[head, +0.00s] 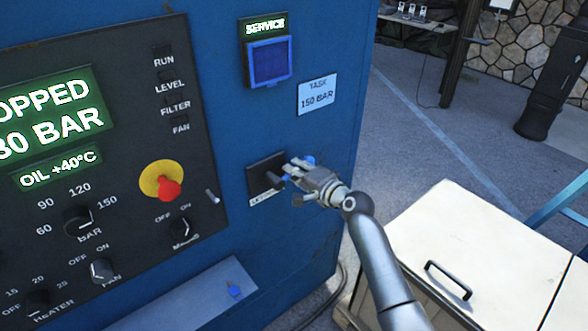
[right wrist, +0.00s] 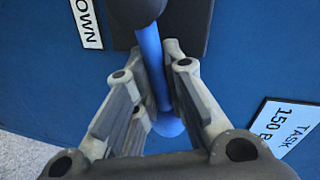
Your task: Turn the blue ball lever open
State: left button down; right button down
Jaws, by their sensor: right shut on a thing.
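The blue ball lever sits on a black plate (head: 257,182) on the blue cabinet, under the task label. In the head view its blue ball (head: 309,160) shows just past my right gripper (head: 295,170). In the right wrist view the blue lever rod (right wrist: 151,62) runs between the two fingers of my right gripper (right wrist: 165,85), with the ball (right wrist: 168,126) beyond them. The gripper is shut on the lever. Part of the rod is hidden behind the fingers in the head view. My left gripper is not in view.
A control panel with a yellow and red stop button (head: 169,188) and knobs is left of the lever. A task label (head: 317,95) reads 150 BAR. A blue service square (head: 270,62) is above. A cream cabinet (head: 450,235) stands at lower right.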

jog(key=shift+w+d+f+m, duration=0.1)
jog(key=shift+w+d+m, duration=0.15)
jog(key=shift+m, duration=0.55)
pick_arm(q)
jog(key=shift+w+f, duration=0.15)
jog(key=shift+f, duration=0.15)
pick_arm(e)
jog(key=shift+f, duration=0.1)
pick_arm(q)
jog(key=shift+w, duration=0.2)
pick_arm(e)
jog(key=shift+f+m, duration=0.1)
jog(key=shift+m, duration=0.2)
jog(key=c, duration=1.5)
grip_release()
jog(key=shift+f, duration=0.1)
jog(key=shift+d+f, duration=0.15)
jog(key=shift+f, duration=0.15)
jog(key=v, duration=1.2)
jog(key=shift+w+d, duration=0.1)
jog(key=shift+d, duration=0.1)
